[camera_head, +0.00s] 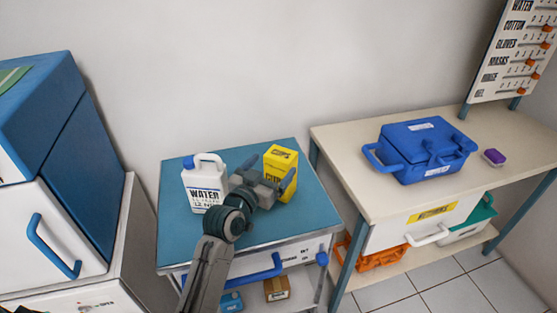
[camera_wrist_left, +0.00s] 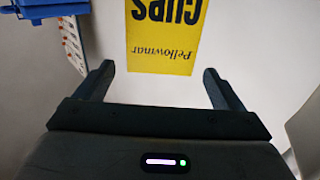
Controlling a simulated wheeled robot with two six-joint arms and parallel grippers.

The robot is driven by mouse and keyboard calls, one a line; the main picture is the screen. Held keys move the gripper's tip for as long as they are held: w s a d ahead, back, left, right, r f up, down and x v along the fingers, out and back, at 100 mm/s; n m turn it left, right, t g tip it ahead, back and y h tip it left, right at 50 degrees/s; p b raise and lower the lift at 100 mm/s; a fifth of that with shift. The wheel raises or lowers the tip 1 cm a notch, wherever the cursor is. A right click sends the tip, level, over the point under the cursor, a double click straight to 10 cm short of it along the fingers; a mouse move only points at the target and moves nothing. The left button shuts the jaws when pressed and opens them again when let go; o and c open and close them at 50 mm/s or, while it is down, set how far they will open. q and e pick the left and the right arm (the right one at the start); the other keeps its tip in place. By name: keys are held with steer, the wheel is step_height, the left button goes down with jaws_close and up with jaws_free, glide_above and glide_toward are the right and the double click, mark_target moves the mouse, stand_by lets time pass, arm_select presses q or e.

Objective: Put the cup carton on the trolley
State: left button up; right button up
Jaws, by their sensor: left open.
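The yellow cup carton (camera_head: 281,160) stands upright on the blue top of the trolley (camera_head: 310,215), toward its back right. Its lower part is partly hidden by my gripper. In the left wrist view the carton's lettered yellow face (camera_wrist_left: 163,40) shows upside down, just ahead of the fingertips and roughly centred between them. My left gripper (camera_head: 268,174) is open over the trolley, right at the carton, with a finger to each side; it also shows in the left wrist view (camera_wrist_left: 158,72). My right gripper is not in view.
A white water jug (camera_head: 204,187) stands left of my left arm on the trolley. A bench (camera_head: 345,142) at the right bears a blue case (camera_head: 420,150) and a purple item (camera_head: 494,157). A blue and white cabinet (camera_head: 60,200) stands at the left. The trolley's front right is clear.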

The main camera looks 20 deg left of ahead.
arm_select(q)
steer(key=s+a, duration=0.1)
steer(key=s, duration=0.5)
steer(key=shift+s, duration=0.2)
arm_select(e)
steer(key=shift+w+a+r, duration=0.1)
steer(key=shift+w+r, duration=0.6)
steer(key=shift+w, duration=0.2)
arm_select(q)
steer(key=shift+a, duration=0.1)
